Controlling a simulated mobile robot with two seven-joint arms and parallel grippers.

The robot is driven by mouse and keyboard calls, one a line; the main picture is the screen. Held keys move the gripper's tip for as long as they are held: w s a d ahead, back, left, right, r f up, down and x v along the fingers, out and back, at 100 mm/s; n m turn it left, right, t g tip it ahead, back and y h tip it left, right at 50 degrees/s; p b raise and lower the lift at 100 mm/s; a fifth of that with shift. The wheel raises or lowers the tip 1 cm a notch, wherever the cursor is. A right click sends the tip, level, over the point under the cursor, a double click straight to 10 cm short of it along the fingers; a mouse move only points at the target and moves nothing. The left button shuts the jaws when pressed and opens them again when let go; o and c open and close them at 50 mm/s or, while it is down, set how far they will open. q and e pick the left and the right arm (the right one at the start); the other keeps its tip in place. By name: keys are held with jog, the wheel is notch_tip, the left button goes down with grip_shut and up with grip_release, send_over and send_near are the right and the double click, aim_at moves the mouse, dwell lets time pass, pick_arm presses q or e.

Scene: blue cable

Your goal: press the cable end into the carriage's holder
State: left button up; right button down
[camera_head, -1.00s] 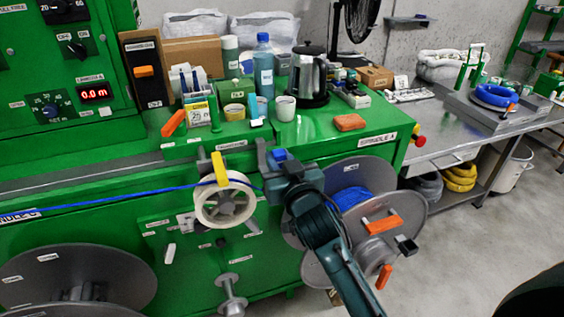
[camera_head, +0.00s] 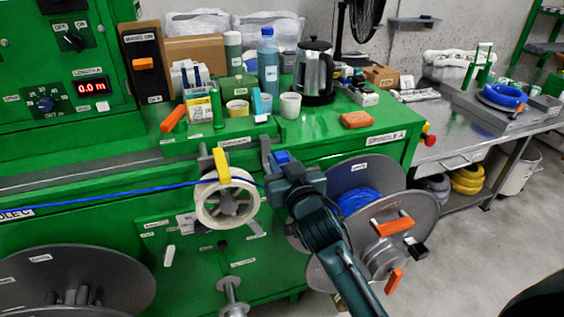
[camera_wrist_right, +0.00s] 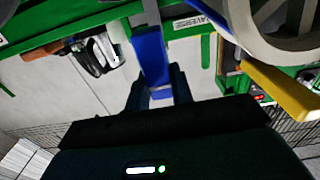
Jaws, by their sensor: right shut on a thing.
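The blue cable (camera_head: 110,195) runs from the left edge over a white wheel (camera_head: 205,211) with a yellow lever (camera_head: 221,167). A short stretch shows right of the wheel, reaching towards my right gripper. My right gripper (camera_head: 279,164) is just right of the wheel and shut on a blue piece (camera_head: 281,157). That blue piece also shows between the fingers in the right wrist view (camera_wrist_right: 151,58). A grey upright bracket (camera_head: 265,152), perhaps part of the carriage, stands beside the gripper. The cable end and the holder are hidden or unclear. My left gripper is out of view.
A spool with blue cable (camera_head: 358,200) and orange handles stands right of my arm. A large grey reel (camera_head: 110,270) is at lower left. The green bench top holds a blue bottle (camera_head: 268,65), a kettle (camera_head: 314,75) and an orange block (camera_head: 356,120).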

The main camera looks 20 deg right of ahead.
jog(key=shift+f, duration=0.35)
dwell(0.5)
dwell(1.1)
jog(key=shift+f, duration=0.7)
jog(key=shift+f+b, duration=1.25)
jog(key=shift+f, duration=0.15)
dwell(0.7)
jog(key=c, duration=1.1)
grip_release()
jog(key=shift+c, duration=0.2)
